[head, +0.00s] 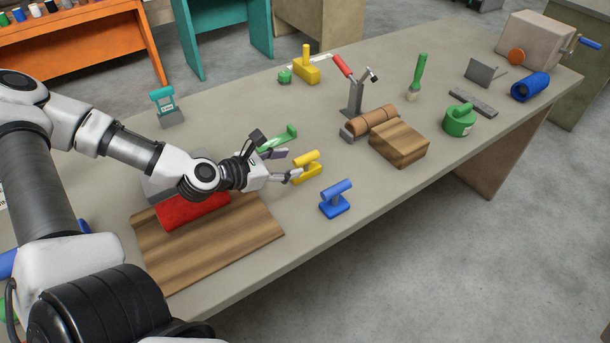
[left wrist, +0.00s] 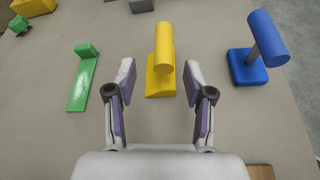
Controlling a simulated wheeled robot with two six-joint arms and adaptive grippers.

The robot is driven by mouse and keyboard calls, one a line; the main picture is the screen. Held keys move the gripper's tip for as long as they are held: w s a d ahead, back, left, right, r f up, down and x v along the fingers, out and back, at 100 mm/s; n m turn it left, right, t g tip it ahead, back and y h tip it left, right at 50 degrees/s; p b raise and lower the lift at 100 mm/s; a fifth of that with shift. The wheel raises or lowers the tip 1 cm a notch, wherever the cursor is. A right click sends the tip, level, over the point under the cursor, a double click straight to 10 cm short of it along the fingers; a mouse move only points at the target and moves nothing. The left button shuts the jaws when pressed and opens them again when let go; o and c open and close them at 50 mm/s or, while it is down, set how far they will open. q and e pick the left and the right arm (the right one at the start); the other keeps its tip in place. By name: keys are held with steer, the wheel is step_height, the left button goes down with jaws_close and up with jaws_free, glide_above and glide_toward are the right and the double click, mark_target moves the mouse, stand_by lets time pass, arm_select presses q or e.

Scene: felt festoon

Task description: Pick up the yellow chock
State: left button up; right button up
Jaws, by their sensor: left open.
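The yellow chock (head: 305,168) stands on the table, a wedge-like base with a round bar on top. My left gripper (head: 288,166) is open and close beside it on its left in the head view. In the left wrist view the yellow chock (left wrist: 162,62) lies straight ahead, centred just beyond the two open fingertips of my left gripper (left wrist: 159,75). The fingers do not visibly touch it. My right gripper is not in view.
A blue chock (head: 336,199) stands to the right and a green piece (left wrist: 83,78) to the left. A wooden board (head: 240,232) and red block (head: 190,210) lie under my left arm. A wooden block (head: 399,144) stands further right.

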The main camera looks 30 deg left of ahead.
mark_target(296, 161)
arm_select(q)
steer(key=shift+w+d, duration=0.15)
steer(key=shift+d, duration=0.1)
steer(key=b+x, duration=0.3)
steer(key=x, duration=0.1)
steer(key=shift+w+d, duration=0.2)
steer(key=shift+w, duration=0.1)
steer(key=shift+w+d+r, duration=0.1)
steer(key=shift+r, duration=0.1)
jaws_close()
